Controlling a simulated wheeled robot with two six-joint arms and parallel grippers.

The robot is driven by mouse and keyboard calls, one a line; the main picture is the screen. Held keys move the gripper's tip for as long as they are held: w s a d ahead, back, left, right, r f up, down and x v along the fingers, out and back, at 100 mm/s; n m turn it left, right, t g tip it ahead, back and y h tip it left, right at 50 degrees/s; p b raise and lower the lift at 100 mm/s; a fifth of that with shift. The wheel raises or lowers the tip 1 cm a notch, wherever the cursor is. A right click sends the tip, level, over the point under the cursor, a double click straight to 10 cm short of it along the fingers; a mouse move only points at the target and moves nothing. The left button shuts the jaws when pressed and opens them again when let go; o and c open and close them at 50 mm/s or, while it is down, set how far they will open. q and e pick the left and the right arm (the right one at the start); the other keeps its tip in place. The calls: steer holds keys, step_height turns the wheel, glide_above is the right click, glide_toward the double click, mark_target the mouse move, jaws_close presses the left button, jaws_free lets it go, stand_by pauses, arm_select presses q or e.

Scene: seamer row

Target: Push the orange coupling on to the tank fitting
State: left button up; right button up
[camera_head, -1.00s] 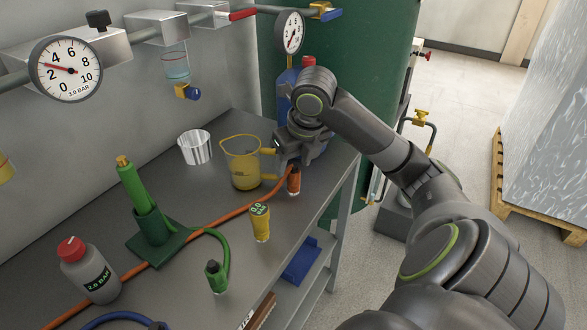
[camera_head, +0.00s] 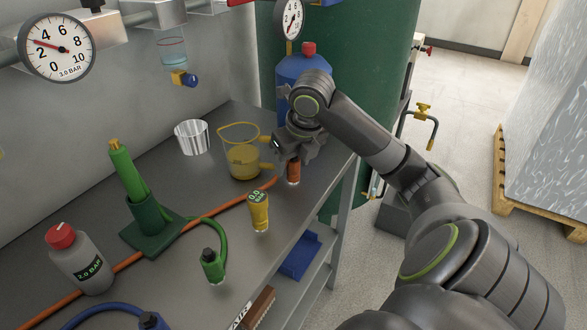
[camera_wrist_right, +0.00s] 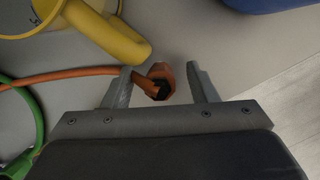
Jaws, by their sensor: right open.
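The orange coupling (camera_head: 293,173) stands on the grey bench near its right end, with an orange hose running from it. My right gripper (camera_head: 291,157) is just above it and hides its top. In the right wrist view the coupling (camera_wrist_right: 161,80) lies between the two open fingers of the right gripper (camera_wrist_right: 161,72), nearer the left finger, and the hose leaves to the left. I cannot tell whether a finger touches it. A large green tank (camera_head: 350,60) stands behind the bench end. I cannot make out which part is its fitting. My left gripper is out of view.
A yellow jug (camera_head: 243,160) stands close left of the gripper and a blue bottle (camera_head: 290,75) behind it. A yellow coupling (camera_head: 259,212), a green coupling (camera_head: 212,267) and a green pump (camera_head: 130,175) are nearer. A yellow-handled tap (camera_head: 423,110) is right of the tank.

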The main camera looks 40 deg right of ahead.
steer(key=shift+x, duration=0.8)
steer(key=c, duration=1)
steer(key=shift+r, duration=0.1)
